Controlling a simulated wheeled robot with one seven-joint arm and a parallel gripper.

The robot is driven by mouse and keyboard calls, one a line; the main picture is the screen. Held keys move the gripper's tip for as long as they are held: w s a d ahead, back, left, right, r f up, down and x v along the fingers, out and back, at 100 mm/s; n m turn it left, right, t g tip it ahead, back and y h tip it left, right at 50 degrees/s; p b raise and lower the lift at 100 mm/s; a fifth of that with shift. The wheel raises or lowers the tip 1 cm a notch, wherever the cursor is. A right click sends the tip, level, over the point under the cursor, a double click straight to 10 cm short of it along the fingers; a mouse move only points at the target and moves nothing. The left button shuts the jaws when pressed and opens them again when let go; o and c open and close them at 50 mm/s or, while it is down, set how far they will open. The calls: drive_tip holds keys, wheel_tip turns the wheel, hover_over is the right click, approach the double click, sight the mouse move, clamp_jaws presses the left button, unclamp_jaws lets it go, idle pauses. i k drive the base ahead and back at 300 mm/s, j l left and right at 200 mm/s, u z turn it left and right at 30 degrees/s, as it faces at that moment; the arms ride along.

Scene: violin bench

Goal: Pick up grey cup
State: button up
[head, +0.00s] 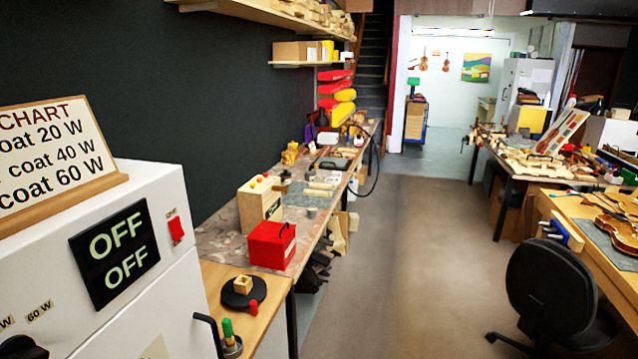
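A small grey cylinder (311,212), which looks like the grey cup, stands on the long workbench (218,240) along the dark wall. It is small in the head view, and I cannot make out its opening. It stands to the right of a light wooden box (260,203) and behind a red box (272,245). My gripper is not in view.
A white machine (150,270) with an OFF display fills the near left. A wooden side table (215,285) holds a black disc (243,293) with a small wooden block. A black chair (548,290) stands right. The middle floor (400,260) is clear.

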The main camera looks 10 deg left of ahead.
sight(312, 213)
drive_tip(key=i+l+u, duration=0.15)
drive_tip(key=i, duration=0.45)
drive_tip(key=i+l+u, duration=0.15)
drive_tip(key=i, duration=0.4)
drive_tip(key=i+l+u, duration=0.15)
drive_tip(key=i, duration=0.45)
drive_tip(key=i+l+u, duration=0.15)
drive_tip(key=i+l, duration=0.2)
drive_tip(key=i, duration=0.2)
drive_tip(key=i+l+u, duration=0.15)
drive_tip(key=i+l, duration=0.25)
drive_tip(key=i, duration=0.1)
